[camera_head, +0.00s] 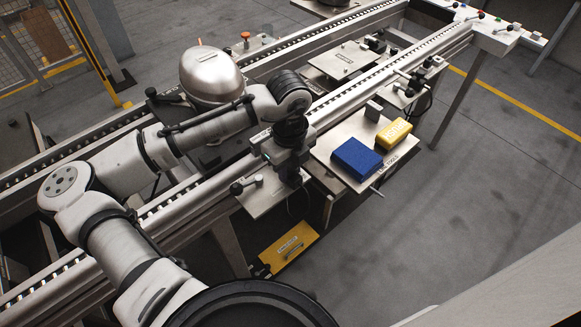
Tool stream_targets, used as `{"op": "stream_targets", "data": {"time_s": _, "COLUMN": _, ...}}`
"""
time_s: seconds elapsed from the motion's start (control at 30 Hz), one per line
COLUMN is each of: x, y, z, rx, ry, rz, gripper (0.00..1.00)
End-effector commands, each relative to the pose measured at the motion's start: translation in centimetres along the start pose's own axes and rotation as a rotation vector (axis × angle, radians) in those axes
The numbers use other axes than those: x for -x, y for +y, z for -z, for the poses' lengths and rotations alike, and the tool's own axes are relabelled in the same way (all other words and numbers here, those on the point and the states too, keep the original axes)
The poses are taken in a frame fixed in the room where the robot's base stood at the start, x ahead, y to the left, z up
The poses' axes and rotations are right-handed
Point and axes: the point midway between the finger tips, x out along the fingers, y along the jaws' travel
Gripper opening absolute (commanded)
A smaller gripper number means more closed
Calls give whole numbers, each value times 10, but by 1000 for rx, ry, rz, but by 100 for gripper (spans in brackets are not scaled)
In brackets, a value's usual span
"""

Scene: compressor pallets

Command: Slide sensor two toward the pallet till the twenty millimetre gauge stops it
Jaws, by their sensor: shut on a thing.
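My gripper (289,172) points down over the near conveyor rail, at a metal bracket plate (262,198) with a black clamp lever (243,186). It is shut on a dark body that I take to be sensor two, mostly hidden by the fingers and wrist. The pallet with a shiny domed compressor (210,76) sits on the conveyor behind my arm; its near edge is largely covered. I cannot make out the twenty millimetre gauge at the sensor.
The tool tray (345,147) to the right carries a blue box (357,158) and a yellow box (393,133). A second sensor bracket (408,90) is farther along the rail. A yellow case (287,247) lies low beneath the rail. The floor at right is clear.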

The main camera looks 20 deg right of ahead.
Motion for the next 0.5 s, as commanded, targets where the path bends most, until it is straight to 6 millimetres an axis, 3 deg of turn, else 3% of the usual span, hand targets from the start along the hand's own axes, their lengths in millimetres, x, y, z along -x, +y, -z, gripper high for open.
{"op": "stream_targets", "data": {"time_s": 0.5, "x": 1, "y": 0, "z": -7, "rx": 2, "ry": -2, "rz": 2, "gripper": 1}}
